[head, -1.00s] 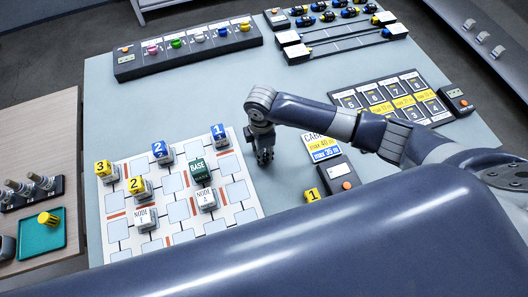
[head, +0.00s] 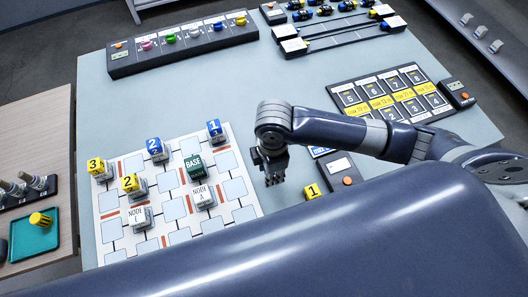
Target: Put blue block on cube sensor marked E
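A blue-faced block marked 1 (head: 215,130) and a blue-faced block marked 2 (head: 155,148) stand at the far edge of the white grid board (head: 112,232). The cube marked NODE E (head: 139,217) stands at the board's near left, with no block on top. The cube marked NODE A (head: 203,196) and the green BASE block (head: 195,166) stand farther right. My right gripper (head: 271,177) hangs over the grey table just right of the board, apart from all blocks. Its fingers are small and dark, so their opening is unclear. My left gripper is out of view.
Yellow blocks marked 3 (head: 97,169) and 2 (head: 132,183) stand on the board's left, another marked 1 (head: 313,191) right of my gripper. A numbered panel (head: 387,97) and a strip of coloured knobs (head: 180,45) lie farther back.

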